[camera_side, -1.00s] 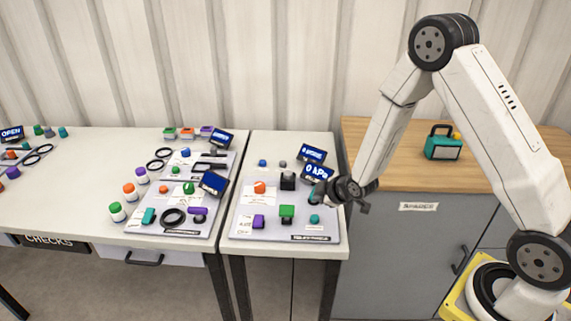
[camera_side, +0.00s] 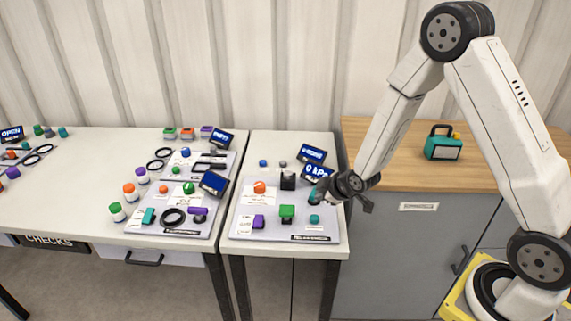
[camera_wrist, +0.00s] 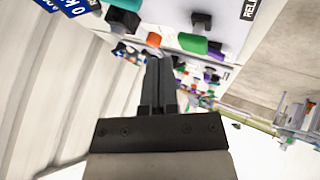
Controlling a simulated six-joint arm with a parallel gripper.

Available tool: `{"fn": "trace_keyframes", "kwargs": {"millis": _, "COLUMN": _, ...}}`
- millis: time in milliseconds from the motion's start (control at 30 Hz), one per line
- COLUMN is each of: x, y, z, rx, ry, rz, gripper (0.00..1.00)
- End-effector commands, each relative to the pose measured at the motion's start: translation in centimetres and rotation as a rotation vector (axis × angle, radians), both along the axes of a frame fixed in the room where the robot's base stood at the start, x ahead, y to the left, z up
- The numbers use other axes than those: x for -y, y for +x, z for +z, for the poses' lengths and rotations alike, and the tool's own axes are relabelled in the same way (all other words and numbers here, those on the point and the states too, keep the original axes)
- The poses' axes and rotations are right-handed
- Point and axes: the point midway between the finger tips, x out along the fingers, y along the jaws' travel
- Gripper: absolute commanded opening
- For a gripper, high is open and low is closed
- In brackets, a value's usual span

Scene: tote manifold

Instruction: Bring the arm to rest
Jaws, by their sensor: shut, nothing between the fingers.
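My gripper (camera_side: 318,192) is at the right edge of the grey board (camera_side: 243,233) on the nearer white table, in the side view. In the wrist view its two dark fingers (camera_wrist: 159,75) lie together, with nothing between them. The board carries a green block (camera_side: 287,212), a purple block (camera_side: 258,221), an orange knob (camera_side: 260,187), a teal knob (camera_side: 314,219) and a screen reading "0 kPa" (camera_side: 318,172). In the side view the fingertips overlap dark and teal parts below that screen; I cannot tell whether they touch.
A wooden-topped grey cabinet (camera_side: 415,240) stands right of the table, with a teal lamp-like box (camera_side: 443,144) on it. The longer white table (camera_side: 60,190) at left holds boards, rings and coloured jars. A corrugated wall (camera_side: 280,60) stands behind. Air above the tables is mostly free.

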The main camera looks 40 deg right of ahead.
Motion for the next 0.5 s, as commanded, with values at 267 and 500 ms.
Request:
{"fn": "trace_keyframes", "kwargs": {"millis": 267, "x": -1.6, "y": -3.7, "z": 3.8, "rx": -0.132, "ry": 0.125, "rz": -0.144, "gripper": 0.0}}
{"fn": "trace_keyframes", "kwargs": {"millis": 500, "x": -3.0, "y": -8.3, "z": 6.7, "rx": -0.264, "ry": 0.228, "rz": -0.301, "gripper": 0.0}}
